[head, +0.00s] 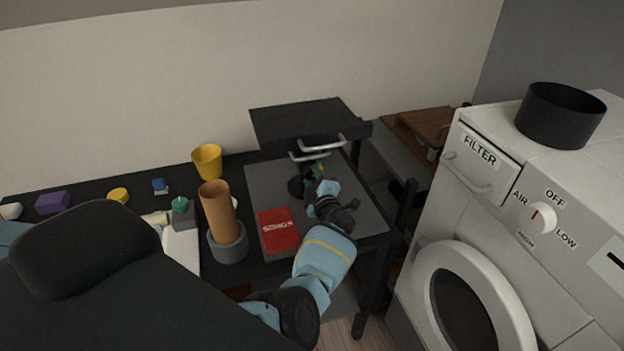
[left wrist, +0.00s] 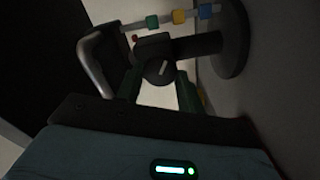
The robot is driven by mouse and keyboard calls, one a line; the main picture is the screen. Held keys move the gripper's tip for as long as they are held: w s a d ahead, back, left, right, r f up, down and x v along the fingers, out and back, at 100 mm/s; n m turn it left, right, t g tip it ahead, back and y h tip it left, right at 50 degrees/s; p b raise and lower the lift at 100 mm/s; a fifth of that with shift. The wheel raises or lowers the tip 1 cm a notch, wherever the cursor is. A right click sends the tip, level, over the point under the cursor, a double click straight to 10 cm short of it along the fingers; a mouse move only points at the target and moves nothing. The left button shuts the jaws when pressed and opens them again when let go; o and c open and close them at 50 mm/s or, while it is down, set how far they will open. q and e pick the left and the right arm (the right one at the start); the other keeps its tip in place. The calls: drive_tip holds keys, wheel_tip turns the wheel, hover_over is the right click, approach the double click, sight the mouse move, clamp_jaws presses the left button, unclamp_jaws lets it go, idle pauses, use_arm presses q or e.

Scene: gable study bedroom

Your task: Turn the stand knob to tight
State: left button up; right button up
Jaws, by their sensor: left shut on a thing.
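The stand is a black tilted board (head: 305,122) with silver handles (head: 318,148), on a dark post and round base (head: 296,187). The left wrist view shows its round base (left wrist: 232,45) and a dark horizontal arm. The stand knob (left wrist: 153,73) is a dark round knob with a pale pointer line, slightly tilted. My left gripper (head: 322,172) reaches in under the board. In the left wrist view its green fingers (left wrist: 160,92) are either side of the knob, shut on it. In the head view the knob is hidden. My right gripper is out of view.
A white washer-like machine (head: 480,265) with a black pot (head: 560,114) is at the right.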

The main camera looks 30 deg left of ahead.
use_arm(q)
drive_tip(key=m, duration=0.5)
drive_tip(key=shift+w+r+m, duration=0.1)
drive_tip(key=shift+r+m, duration=0.1)
drive_tip(key=shift+m, duration=0.1)
drive_tip(key=shift+m+p, duration=0.35)
drive_tip(key=shift+m, duration=1.75)
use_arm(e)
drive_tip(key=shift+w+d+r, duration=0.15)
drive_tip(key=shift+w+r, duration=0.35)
use_arm(q)
drive_tip(key=o, duration=1)
drive_tip(key=shift+f, duration=0.1)
drive_tip(key=shift+d, duration=0.1)
